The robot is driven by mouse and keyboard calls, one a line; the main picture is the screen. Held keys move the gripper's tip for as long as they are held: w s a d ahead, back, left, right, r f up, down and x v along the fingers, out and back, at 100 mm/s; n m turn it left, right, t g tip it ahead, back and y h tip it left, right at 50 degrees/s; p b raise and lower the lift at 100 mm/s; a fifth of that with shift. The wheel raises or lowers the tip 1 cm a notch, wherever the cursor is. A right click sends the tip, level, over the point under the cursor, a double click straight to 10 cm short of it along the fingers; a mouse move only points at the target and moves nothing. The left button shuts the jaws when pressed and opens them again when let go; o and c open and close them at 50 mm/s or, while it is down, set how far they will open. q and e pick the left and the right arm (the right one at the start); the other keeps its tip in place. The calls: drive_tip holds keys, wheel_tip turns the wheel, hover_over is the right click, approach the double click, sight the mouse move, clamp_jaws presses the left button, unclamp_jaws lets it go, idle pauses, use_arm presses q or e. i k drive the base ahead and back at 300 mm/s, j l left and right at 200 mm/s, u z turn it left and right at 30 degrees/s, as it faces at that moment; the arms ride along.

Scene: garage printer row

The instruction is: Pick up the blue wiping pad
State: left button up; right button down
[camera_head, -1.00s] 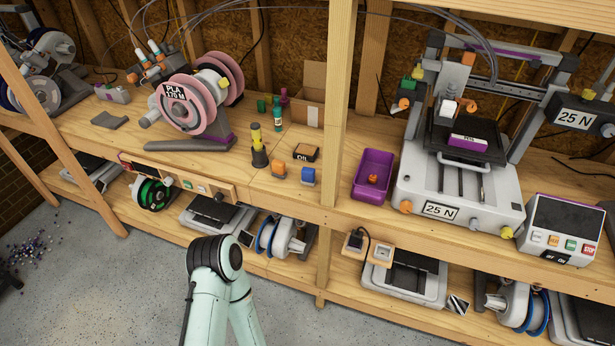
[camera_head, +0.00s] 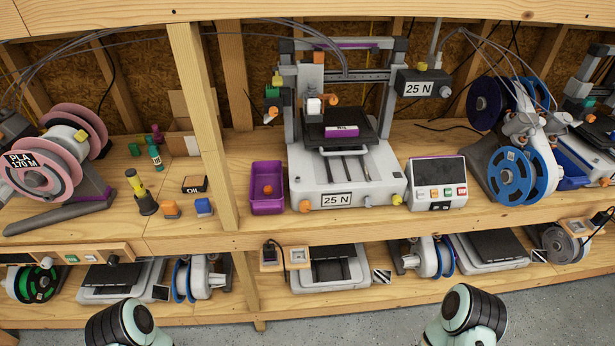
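A small blue block (camera_head: 203,207), which looks like the blue wiping pad, sits on the wooden bench near its front edge, left of the upright post. An orange block (camera_head: 170,209) sits just to its left, apart from it. A flat black OIL pad or box (camera_head: 195,184) lies behind the blue block. Only rounded dark and mint links of my two arms show at the bottom edge, well below the bench top. Neither of my grippers is in view.
A wooden post (camera_head: 207,110) rises right of the blue block. Beyond it stand a purple bin (camera_head: 267,170) and the 25 N printer (camera_head: 345,185). A black-and-yellow bottle (camera_head: 141,195) stands to the left. The lower shelf (camera_head: 250,300) holds printers and spools.

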sight(202, 206)
drive_tip(key=j+z, duration=0.1)
drive_tip(key=z, duration=0.75)
drive_tip(key=j+z, duration=0.5)
drive_tip(key=k+j+z, duration=0.2)
drive_tip(key=j+z, duration=0.25)
drive_tip(key=k+j+z, duration=0.2)
drive_tip(key=j, duration=0.25)
drive_tip(key=k+j+z, duration=0.15)
drive_tip(key=k+j, duration=0.2)
